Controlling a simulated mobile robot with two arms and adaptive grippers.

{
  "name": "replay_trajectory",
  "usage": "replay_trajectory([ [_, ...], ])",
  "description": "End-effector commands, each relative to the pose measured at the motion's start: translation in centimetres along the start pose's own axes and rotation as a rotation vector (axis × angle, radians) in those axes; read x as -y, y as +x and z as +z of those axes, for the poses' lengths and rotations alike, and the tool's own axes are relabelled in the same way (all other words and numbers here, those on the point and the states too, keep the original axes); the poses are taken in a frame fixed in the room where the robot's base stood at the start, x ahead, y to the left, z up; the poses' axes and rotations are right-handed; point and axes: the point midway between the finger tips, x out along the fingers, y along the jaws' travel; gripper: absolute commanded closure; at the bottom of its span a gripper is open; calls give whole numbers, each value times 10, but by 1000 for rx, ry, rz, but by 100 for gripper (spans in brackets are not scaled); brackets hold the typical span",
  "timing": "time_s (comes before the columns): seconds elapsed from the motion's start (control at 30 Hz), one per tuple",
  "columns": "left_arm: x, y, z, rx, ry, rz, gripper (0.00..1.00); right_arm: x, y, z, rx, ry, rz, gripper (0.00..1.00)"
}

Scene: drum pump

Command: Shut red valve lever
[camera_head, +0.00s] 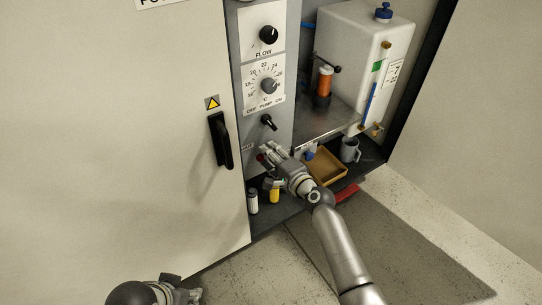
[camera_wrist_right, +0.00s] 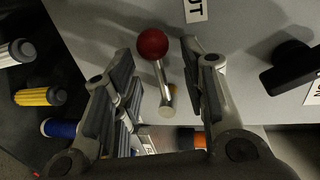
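The red valve lever has a red ball knob (camera_wrist_right: 152,44) on a short metal rod, fixed to the grey panel. In the right wrist view it stands between the fingers of my right gripper (camera_wrist_right: 160,62). The fingers are open, with gaps on both sides of the lever. In the head view my right gripper (camera_head: 270,153) is at the lower part of the control panel, and only a bit of the red knob (camera_head: 261,158) shows beside its fingers. My left gripper (camera_head: 182,294) is at the bottom edge, partly cut off; its fingers cannot be made out.
A black pump switch (camera_head: 268,122) sits just above the right gripper. A brown tray (camera_head: 327,166), a grey mug (camera_head: 350,150), a white bottle (camera_head: 253,201) and a yellow one (camera_head: 274,194) stand on the lower shelf. A closed-looking cabinet door with a black handle (camera_head: 221,140) is at left.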

Motion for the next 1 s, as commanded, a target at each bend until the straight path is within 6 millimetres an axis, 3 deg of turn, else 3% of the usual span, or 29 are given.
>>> replay_trajectory([
  [0.47, 0, 0, 0, 0, -1, 1, 60, 0, -11, -2, -4, 1, -2, 59],
  [1.0, 0, 0, 0, 0, 0, 0, 60, -1, -92, 0, -2, -2, 1, 59],
])
